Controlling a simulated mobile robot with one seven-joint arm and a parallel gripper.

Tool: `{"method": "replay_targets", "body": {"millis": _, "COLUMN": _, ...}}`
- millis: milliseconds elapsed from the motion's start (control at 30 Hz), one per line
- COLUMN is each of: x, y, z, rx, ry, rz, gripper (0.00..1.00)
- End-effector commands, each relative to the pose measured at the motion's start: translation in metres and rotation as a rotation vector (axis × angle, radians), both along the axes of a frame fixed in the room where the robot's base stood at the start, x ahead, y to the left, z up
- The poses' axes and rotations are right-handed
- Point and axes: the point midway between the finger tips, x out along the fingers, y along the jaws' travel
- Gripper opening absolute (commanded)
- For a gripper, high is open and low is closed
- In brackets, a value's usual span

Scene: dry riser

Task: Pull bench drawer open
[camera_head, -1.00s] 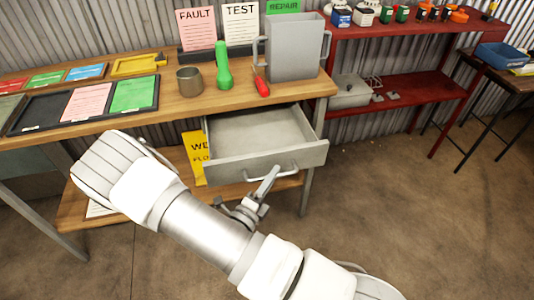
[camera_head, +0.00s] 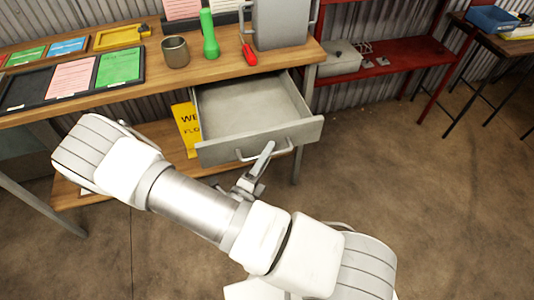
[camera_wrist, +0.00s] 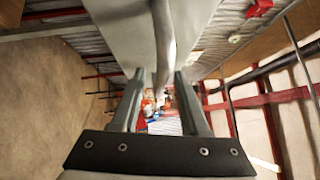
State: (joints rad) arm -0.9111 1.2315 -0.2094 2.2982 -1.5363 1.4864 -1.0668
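The bench drawer (camera_head: 220,150) is grey and stands well out from under the wooden bench top, so its empty inside shows in the head view. A pale bar handle (camera_head: 285,150) is on its front. My gripper (camera_head: 264,153) is at the handle, near its middle, with my forearm across the foreground. The exact finger contact is hard to see.
The bench (camera_head: 130,82) holds a metal cup (camera_head: 175,52), a green torch (camera_head: 209,35), a red-handled tool (camera_head: 249,54) and a grey container (camera_head: 280,25). A yellow sign (camera_head: 187,130) stands beside the drawer. A red shelf (camera_head: 400,65) is at right. Floor ahead of the drawer is clear.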

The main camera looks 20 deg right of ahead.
Motion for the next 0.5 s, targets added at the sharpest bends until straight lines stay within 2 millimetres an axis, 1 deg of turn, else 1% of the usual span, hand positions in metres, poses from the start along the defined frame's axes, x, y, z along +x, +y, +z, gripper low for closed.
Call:
{"method": "replay_targets", "body": {"millis": 167, "x": 0.000, "y": 0.001, "z": 0.000, "rx": 0.001, "ry": 0.001, "rz": 0.000, "gripper": 0.45}}
{"method": "replay_targets", "body": {"millis": 267, "x": -0.004, "y": 0.005, "z": -0.001, "rx": 0.001, "ry": 0.001, "rz": 0.001, "gripper": 0.45}}
{"method": "replay_targets", "body": {"millis": 367, "x": -0.013, "y": 0.015, "z": -0.003, "rx": 0.002, "ry": 0.002, "rz": 0.002, "gripper": 0.45}}
{"method": "replay_targets", "body": {"millis": 500, "x": -0.035, "y": 0.037, "z": -0.007, "rx": 0.002, "ry": 0.003, "rz": 0.006, "gripper": 0.45}}
